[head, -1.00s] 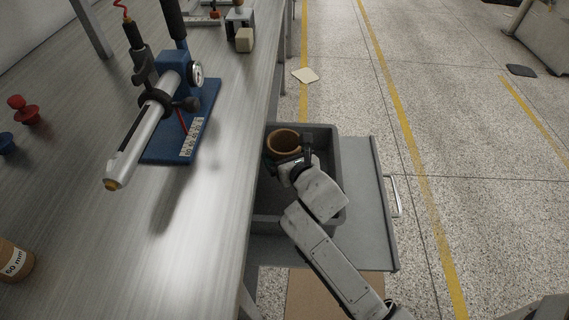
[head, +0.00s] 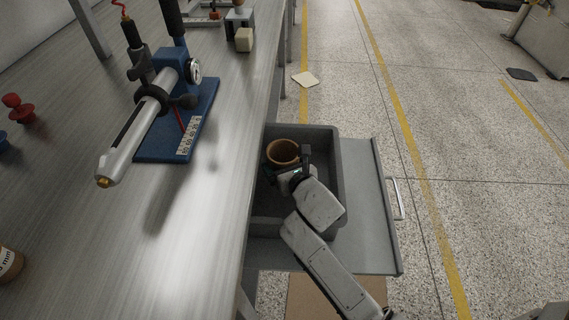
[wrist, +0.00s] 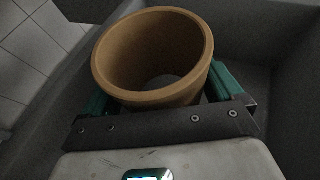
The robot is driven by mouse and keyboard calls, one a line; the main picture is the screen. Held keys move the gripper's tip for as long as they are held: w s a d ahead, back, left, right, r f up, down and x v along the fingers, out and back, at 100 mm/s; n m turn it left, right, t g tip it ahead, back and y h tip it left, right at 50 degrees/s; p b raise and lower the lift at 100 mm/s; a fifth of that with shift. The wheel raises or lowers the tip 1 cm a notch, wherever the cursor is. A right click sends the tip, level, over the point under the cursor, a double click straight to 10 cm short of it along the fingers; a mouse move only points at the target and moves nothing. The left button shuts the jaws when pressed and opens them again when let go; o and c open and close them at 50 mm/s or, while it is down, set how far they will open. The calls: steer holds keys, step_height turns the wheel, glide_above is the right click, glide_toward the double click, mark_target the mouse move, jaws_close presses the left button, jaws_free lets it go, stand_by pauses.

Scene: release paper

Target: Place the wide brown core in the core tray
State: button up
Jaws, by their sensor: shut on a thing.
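The wide brown core (head: 283,152) is a short open tube, held upright with a slight tilt at the far end of the grey core tray (head: 338,205). In the wrist view, my gripper (wrist: 160,88) is shut on the core (wrist: 120,60), with a green finger at each side of it. In the head view, my gripper (head: 290,175) is partly hidden behind my wrist. The core is within the tray's walls. I cannot tell whether its lower end touches the tray floor.
The tray sits in a pulled-out drawer (head: 375,215) beside the metal bench (head: 190,260). The bench holds a blue-based fixture with a silver cylinder (head: 140,135), red and blue knobs, and a brown labelled roll (head: 8,264) at the left edge. The near part of the tray is empty.

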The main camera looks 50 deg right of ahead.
steer(key=o, duration=0.7)
steer(key=shift+s+f, duration=0.25)
steer(key=shift+f, duration=0.5)
steer(key=shift+o, duration=0.2)
steer(key=shift+s+r, duration=0.1)
steer(key=shift+r, duration=0.6)
steer(key=p+v, duration=0.2)
steer(key=v, duration=0.9)
steer(key=shift+s+a+r+p, duration=0.2)
steer(key=shift+r+p, duration=0.15)
steer(key=shift+r, duration=0.15)
steer(key=shift+w, duration=0.1)
